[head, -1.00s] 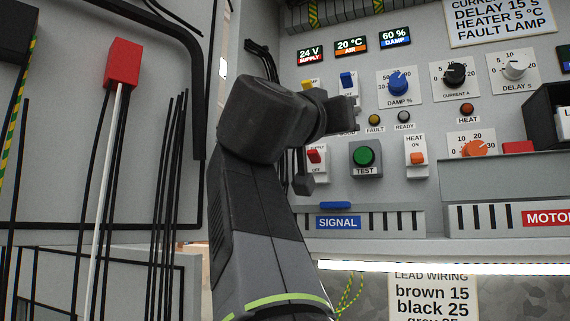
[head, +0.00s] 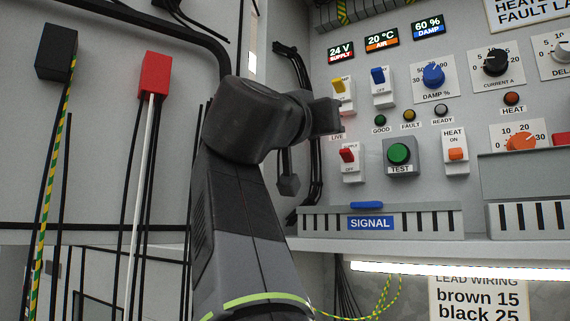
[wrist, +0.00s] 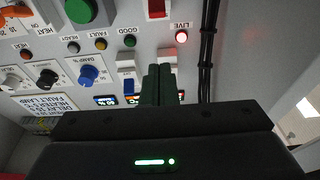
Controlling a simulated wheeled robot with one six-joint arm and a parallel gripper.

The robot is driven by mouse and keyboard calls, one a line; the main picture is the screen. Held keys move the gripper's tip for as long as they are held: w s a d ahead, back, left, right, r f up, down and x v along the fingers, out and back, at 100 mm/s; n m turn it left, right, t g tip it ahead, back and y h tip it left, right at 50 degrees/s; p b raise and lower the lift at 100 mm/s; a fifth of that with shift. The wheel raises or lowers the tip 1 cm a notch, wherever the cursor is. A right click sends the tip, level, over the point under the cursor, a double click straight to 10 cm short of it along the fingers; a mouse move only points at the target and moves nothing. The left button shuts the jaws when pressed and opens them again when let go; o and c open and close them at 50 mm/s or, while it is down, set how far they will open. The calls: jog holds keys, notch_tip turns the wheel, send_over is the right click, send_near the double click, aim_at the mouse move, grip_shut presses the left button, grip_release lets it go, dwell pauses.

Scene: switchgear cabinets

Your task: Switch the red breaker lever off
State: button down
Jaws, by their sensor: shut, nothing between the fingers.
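The red breaker lever (head: 348,155) sits on a white plate in the lower left of the switch panel, with "OFF" printed below it. It appears tilted up. In the wrist view, which is upside down, part of the red lever (wrist: 157,9) shows at the top edge. My gripper (wrist: 158,72) is shut and empty, its dark fingers in front of the yellow lever's switch. It is apart from the red lever. In the head view my wrist is just above and left of the red lever, and the fingertips are not clear. The LIVE lamp (wrist: 181,37) glows red.
The yellow lever (head: 338,86) and blue lever (head: 378,76) are above the red one. The green TEST button (head: 399,154) and orange HEAT switch (head: 455,154) are to its right. A slotted SIGNAL duct (head: 380,222) runs below. Black cables (wrist: 208,45) run beside the LIVE lamp.

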notch_tip(320, 180, up, 2)
jog(key=r+p, duration=0.1)
jog(key=p, duration=0.3)
send_over(344, 151)
notch_tip(344, 151, down, 2)
jog(key=shift+f, duration=0.2)
jog(key=shift+s+a+f, duration=0.2)
jog(key=shift+s+f, duration=0.1)
jog(key=shift+f, duration=0.2)
jog(key=shift+s+a+f, duration=0.2)
jog(key=shift+s+f, duration=0.1)
jog(key=shift+f, duration=0.2)
